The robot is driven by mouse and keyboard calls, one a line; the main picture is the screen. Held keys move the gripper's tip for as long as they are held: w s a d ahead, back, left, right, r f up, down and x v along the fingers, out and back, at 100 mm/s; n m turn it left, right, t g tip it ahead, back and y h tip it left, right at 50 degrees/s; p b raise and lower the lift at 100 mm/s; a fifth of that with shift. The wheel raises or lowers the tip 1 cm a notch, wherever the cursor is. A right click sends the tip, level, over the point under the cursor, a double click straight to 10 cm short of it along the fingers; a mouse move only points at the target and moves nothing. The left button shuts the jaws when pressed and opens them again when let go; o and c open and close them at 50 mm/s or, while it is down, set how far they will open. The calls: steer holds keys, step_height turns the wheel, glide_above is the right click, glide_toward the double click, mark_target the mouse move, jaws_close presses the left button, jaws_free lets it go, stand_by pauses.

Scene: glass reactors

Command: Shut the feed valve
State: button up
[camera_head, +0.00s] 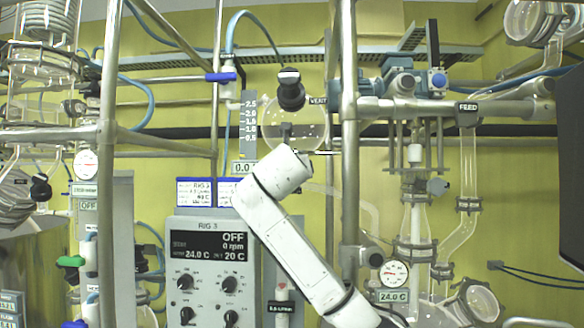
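A valve fitting with a blue cap (437,81) is just up and left of this label. Lower down, a small grey knob (437,187) sticks out from the vertical glass column. I cannot tell for sure which of these is the feed valve's handle, or how it is turned. My white arm rises from the bottom centre, and my gripper (286,132) is at its upper end, well left of the FEED label. The fingers are small and mostly hidden by the wrist.
A black knob (290,90) is just above my gripper, beside a VENT label (318,101). A thick metal post (349,150) stands between my gripper and the feed pipe. The RIG 3 control box (213,270) is at lower left of centre. Glassware and gauges fill both sides.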

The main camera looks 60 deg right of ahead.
steer(key=shift+w+d, duration=0.1)
steer(key=shift+d, duration=0.2)
steer(key=shift+c, duration=0.3)
steer(key=c, duration=1)
steer(key=shift+o, duration=0.2)
steer(key=shift+m, duration=0.4)
